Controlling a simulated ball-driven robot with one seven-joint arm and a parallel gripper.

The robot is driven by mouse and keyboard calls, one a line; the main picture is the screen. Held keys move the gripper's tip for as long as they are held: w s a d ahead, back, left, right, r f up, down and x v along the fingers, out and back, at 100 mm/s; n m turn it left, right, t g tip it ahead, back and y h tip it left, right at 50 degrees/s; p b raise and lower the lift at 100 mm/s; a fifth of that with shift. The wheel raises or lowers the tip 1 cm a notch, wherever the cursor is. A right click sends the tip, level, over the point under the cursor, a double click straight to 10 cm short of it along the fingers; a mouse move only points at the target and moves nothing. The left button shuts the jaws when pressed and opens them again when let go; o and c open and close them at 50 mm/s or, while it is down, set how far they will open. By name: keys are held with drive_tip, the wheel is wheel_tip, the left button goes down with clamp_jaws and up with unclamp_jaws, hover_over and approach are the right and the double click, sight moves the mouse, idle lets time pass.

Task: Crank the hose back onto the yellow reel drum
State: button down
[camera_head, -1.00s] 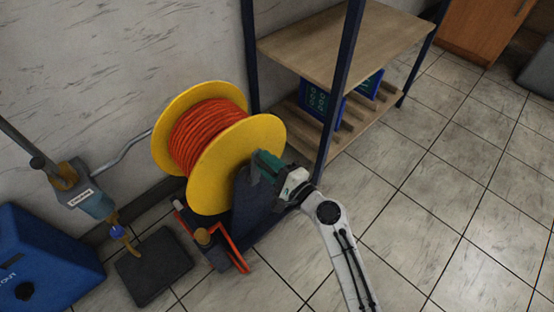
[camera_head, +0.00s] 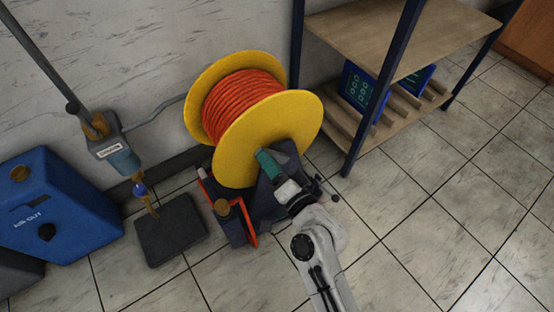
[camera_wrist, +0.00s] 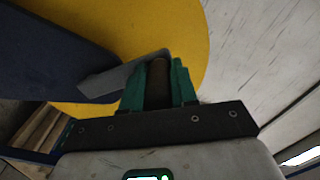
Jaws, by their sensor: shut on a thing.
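The yellow reel drum (camera_head: 236,152) stands on a dark stand, with orange-red hose (camera_head: 240,105) wound in a thick layer between its two flanges. My gripper (camera_head: 266,160) is at the lower part of the drum's near flange, with its green fingers beside the yellow face. In the wrist view my gripper (camera_wrist: 158,82) is shut around a brown crank handle (camera_wrist: 158,78). A grey crank arm (camera_wrist: 112,78) runs left from the handle across the yellow flange (camera_wrist: 185,30). The hose's free end is not clear to me.
A shelf rack (camera_head: 352,40) with blue boxed devices stands right of the reel, close to my arm. A blue box (camera_head: 60,205), a dark floor plate (camera_head: 170,230) and a pipe fitting (camera_head: 115,152) are at left. Tiled floor is free at right.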

drive_tip(key=shift+s+a+f+n, duration=0.3)
drive_tip(key=shift+a+f+n, duration=0.1)
drive_tip(key=shift+n, duration=0.1)
drive_tip(key=c, duration=0.9)
unclamp_jaws()
drive_tip(key=shift+d, duration=0.1)
drive_tip(key=b+v, duration=0.1)
drive_tip(key=v, duration=0.9)
drive_tip(key=shift+s+d, duration=0.15)
drive_tip(key=shift+s, duration=0.15)
